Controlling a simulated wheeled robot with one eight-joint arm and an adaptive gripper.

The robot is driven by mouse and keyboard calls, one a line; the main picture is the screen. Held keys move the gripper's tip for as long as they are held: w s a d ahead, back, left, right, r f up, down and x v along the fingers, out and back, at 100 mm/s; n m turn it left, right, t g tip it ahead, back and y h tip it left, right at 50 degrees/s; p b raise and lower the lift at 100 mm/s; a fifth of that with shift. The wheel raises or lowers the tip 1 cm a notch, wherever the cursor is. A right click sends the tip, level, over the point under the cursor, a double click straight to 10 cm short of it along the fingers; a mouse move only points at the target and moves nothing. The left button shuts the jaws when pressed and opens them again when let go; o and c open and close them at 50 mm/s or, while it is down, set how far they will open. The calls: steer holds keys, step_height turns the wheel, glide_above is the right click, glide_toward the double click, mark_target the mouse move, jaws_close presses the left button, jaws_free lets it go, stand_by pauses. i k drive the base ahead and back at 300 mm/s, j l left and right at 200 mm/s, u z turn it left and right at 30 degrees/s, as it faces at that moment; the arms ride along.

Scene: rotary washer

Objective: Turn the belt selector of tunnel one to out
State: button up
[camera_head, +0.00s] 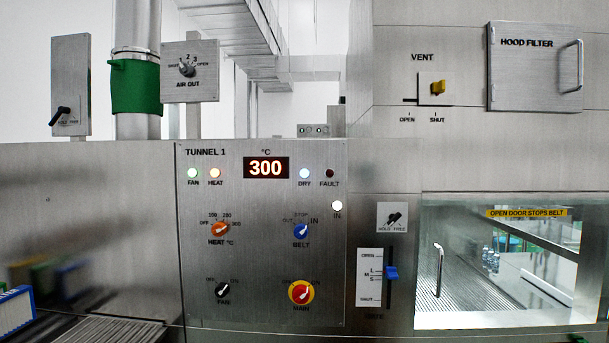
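The belt selector (301,231) is a blue knob on the steel panel marked TUNNEL 1 (262,285). OUT is marked at its upper left, STOP above it and IN at its upper right. Its pale pointer appears to lean up and right, towards IN. A white lamp (337,205) marked IN is lit to the upper right of the knob. My gripper is not in view.
Near the belt selector are the orange heat knob (220,229), the black fan knob (223,292) and the red and yellow main switch (301,292). A blue slider (391,272) and a glazed door with a handle (438,270) are on the right.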

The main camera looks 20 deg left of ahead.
mark_target(301, 231)
steer(key=u, duration=1.3)
